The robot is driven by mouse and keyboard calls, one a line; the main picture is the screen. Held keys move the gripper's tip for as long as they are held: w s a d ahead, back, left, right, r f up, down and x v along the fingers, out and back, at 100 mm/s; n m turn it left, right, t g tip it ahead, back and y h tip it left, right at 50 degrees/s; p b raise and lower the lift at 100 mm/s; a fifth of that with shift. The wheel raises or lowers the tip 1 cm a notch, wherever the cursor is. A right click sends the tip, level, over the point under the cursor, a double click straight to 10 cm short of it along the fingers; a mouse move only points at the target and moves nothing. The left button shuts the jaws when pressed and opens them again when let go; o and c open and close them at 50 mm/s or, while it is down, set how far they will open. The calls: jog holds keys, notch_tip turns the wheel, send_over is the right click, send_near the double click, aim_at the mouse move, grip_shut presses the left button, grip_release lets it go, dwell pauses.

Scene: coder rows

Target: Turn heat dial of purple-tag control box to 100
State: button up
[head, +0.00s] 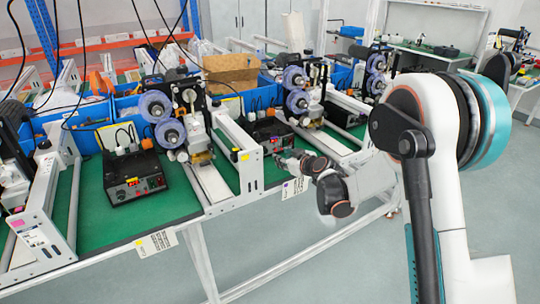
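A black control box (268,133) stands on the green bench mat behind the end of my arm. Its front is small and partly covered, so I cannot make out the heat dial or its setting. A white card (295,187) with a small purple mark hangs on the bench edge below and right of that box. My gripper (284,157) is dark and small, just in front of the box's lower right side. I cannot tell whether it touches the box or whether its fingers are open. Another black control box (135,175) with a lit red display stands to the left.
White metal frames (240,160) and blue-reel machines (165,120) stand between the boxes. Blue bins and a cardboard box (231,71) line the back. The grey floor (350,275) in front is open.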

aim_at(265, 152)
jog(key=b+x, duration=0.4)
jog(key=x, duration=0.9)
jog(key=shift+w+a+f, duration=0.2)
jog(key=shift+w+a, duration=0.05)
jog(key=shift+c, duration=0.6)
grip_shut()
